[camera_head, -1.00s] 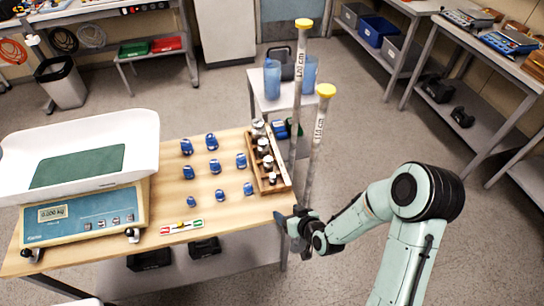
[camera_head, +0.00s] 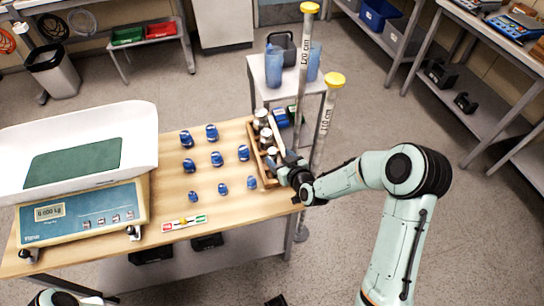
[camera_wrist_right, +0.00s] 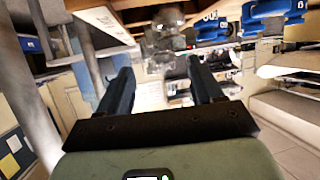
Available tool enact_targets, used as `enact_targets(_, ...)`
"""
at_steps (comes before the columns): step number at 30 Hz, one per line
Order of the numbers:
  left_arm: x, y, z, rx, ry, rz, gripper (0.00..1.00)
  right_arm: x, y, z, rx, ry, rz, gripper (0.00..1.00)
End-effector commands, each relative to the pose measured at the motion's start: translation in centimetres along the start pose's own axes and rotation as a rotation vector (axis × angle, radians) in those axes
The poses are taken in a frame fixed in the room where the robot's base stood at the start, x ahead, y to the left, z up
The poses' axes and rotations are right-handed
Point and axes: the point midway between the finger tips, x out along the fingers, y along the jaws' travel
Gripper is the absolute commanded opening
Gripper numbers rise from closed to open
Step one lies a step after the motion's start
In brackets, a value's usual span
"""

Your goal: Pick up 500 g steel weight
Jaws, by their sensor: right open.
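Several steel weights of graded size stand in a wooden rack at the table's right edge; a large one (camera_head: 260,118) is at the back and a smaller one (camera_head: 266,137) is in front of it. I cannot read which is the 500 g weight. In the right wrist view the gripper (camera_wrist_right: 163,80) is open and empty, and a blurred steel weight (camera_wrist_right: 162,35) shows ahead, between and beyond the fingers. My left gripper is not in view.
Several blue weights (camera_head: 216,159) stand left of the wooden rack (camera_head: 253,150). A scale (camera_head: 85,218) with a white pan fills the table's left side. Two upright poles with yellow caps (camera_head: 335,80) stand close behind my right gripper. A small level (camera_head: 184,223) lies near the front edge.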

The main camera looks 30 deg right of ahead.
Motion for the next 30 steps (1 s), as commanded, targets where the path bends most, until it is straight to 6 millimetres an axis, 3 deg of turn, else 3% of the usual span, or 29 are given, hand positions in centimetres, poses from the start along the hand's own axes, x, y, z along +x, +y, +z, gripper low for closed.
enact_targets(7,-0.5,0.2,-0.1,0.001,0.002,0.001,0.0,3.6,-0.5,0.0,0.004,0.0,-0.001,0.66)
enact_targets(16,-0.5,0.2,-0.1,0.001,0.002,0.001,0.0,4.2,-0.4,0.0,0.001,0.001,0.0,0.66)
enact_targets(17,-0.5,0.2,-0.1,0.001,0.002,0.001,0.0,4.2,-0.4,0.0,0.001,0.001,0.0,0.63)
enact_targets(21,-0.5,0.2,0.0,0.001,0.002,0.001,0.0,4.2,-0.4,0.0,0.001,0.0,0.0,0.17)
enact_targets(23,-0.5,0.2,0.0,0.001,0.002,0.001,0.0,4.2,-0.4,0.1,0.001,0.0,0.0,0.0)
enact_targets(30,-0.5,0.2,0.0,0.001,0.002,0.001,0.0,4.2,-0.4,0.0,0.001,0.002,0.0,0.0)
